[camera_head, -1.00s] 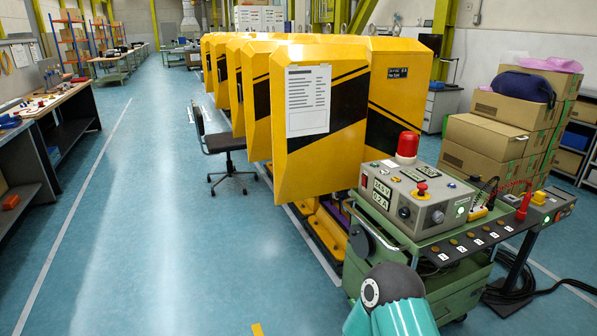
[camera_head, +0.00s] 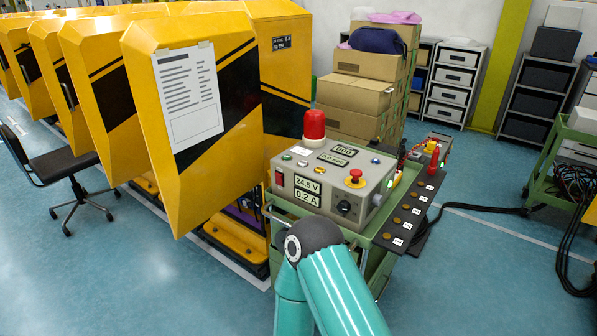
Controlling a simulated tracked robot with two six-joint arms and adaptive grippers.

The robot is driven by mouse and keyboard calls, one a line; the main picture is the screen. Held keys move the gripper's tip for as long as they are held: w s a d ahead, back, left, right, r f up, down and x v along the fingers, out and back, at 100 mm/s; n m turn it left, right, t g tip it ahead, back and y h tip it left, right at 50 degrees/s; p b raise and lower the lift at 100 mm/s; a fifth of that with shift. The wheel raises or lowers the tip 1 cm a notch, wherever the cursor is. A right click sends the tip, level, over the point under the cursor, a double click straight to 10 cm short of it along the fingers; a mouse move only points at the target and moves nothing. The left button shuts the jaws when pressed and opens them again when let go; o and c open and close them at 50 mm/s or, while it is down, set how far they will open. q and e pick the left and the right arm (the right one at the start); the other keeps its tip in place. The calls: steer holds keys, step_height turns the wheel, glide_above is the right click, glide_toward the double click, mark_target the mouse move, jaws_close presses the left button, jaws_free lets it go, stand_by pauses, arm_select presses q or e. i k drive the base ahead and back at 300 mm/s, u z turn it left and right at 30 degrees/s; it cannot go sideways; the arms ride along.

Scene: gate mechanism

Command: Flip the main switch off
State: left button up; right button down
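The grey control box (camera_head: 325,172) stands on a green cart (camera_head: 385,262) right of the picture's middle. A red switch (camera_head: 279,180) sits at the left of its front face, beside lit displays (camera_head: 308,191) reading 24.5 V and 0.2 A. I cannot tell whether this is the main switch or which way it is set. A black knob (camera_head: 343,208) is at the right of that face. A red button on a yellow base (camera_head: 355,177) and a red beacon (camera_head: 314,125) are on top. A teal arm of mine shows in front; neither gripper is in view.
Yellow-and-black gate panels (camera_head: 190,110) stand close on the left, with a black chair (camera_head: 68,170) by them. Stacked cardboard boxes (camera_head: 362,95) are behind the cart. Black cables (camera_head: 475,208) lie on the floor to the right. The blue floor (camera_head: 480,280) at lower right is clear.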

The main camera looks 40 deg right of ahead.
mark_target(279, 177)
steer(key=z, duration=0.3)
steer(key=i, duration=0.8)
steer(key=z, duration=0.5)
steer(key=k, duration=0.95)
steer(key=z, duration=0.15)
steer(key=i, duration=0.9)
steer(key=z, duration=0.05)
